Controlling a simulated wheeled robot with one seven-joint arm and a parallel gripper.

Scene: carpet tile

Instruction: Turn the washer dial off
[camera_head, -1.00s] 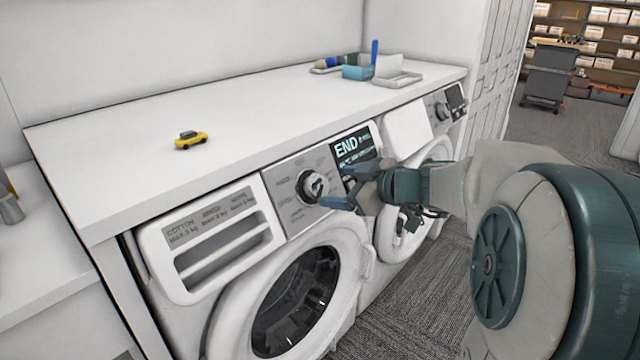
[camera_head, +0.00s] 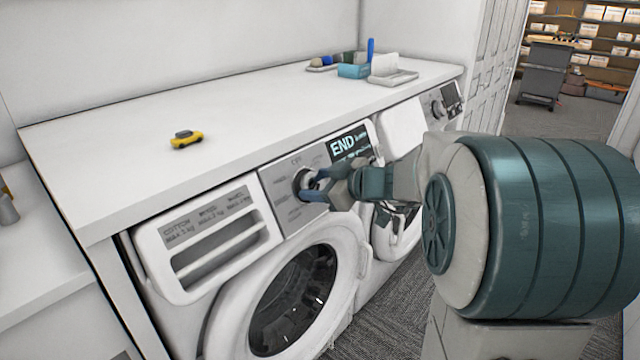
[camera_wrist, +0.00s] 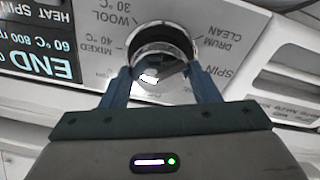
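The washer dial (camera_head: 304,180) is a round knob on the grey control panel of the near washer (camera_head: 208,228). In the wrist view the dial (camera_wrist: 160,58) sits between the two blue fingers of my gripper (camera_wrist: 165,78), which are spread to either side of it. In the head view my gripper (camera_head: 318,182) reaches the dial from the right and covers part of it. I cannot tell whether the fingers touch the dial. The display (camera_head: 350,146) beside the dial reads END.
A white counter (camera_head: 240,120) runs above the washers, with a yellow toy car (camera_head: 186,139) on it. A second machine (camera_head: 404,128) stands to the right.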

